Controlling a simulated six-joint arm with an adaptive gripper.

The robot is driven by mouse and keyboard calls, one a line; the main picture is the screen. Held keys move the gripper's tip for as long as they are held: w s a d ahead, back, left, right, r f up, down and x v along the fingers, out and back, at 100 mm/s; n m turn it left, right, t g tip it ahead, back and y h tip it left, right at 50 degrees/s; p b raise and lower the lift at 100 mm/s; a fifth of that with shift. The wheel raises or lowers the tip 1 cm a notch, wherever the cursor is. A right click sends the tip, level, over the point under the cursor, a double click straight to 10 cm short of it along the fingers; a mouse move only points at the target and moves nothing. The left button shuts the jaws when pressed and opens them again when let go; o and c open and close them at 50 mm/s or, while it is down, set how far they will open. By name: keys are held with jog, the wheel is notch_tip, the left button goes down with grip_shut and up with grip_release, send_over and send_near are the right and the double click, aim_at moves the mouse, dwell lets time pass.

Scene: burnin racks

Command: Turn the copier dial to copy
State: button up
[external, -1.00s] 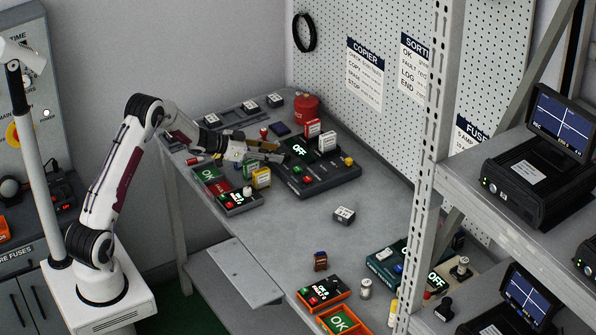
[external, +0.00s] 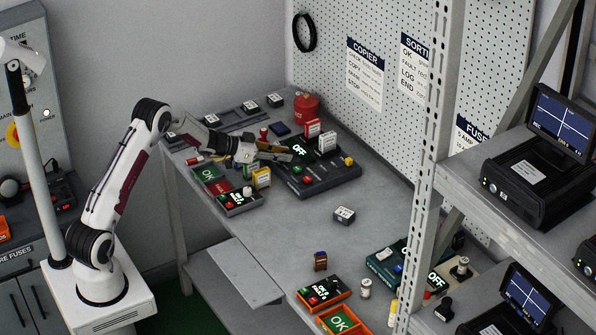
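The copier (external: 330,182) is a dark console on the far part of the bench, with a small screen reading OFF (external: 299,151). A red and a white labelled block stand at its back, and a yellow knob is at its right end. My gripper (external: 288,155) is over the copier's left part, beside the OFF screen. Its fingers point right. The copier dial cannot be made out; my gripper may cover it. I cannot tell whether the fingers touch anything or how far apart they are.
A panel with a green OK tile (external: 208,173) and a yellow block (external: 261,178) lie just in front of my gripper. A red canister (external: 306,108) stands behind the copier. A small grey block (external: 344,215) sits on the otherwise clear middle bench. A metal shelf post (external: 425,200) rises at right.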

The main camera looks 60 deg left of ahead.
jog(key=shift+d+r+n+y, duration=0.15)
jog(key=shift+n+y, duration=0.35)
jog(key=shift+y, duration=0.1)
jog(key=shift+n+y, duration=1)
jog(key=shift+y, duration=0.2)
jog(key=o, duration=1.1)
jog(key=shift+s, duration=0.2)
jog(key=v, duration=1.1)
jog(key=shift+s, duration=0.35)
jog(key=shift+d, duration=0.1)
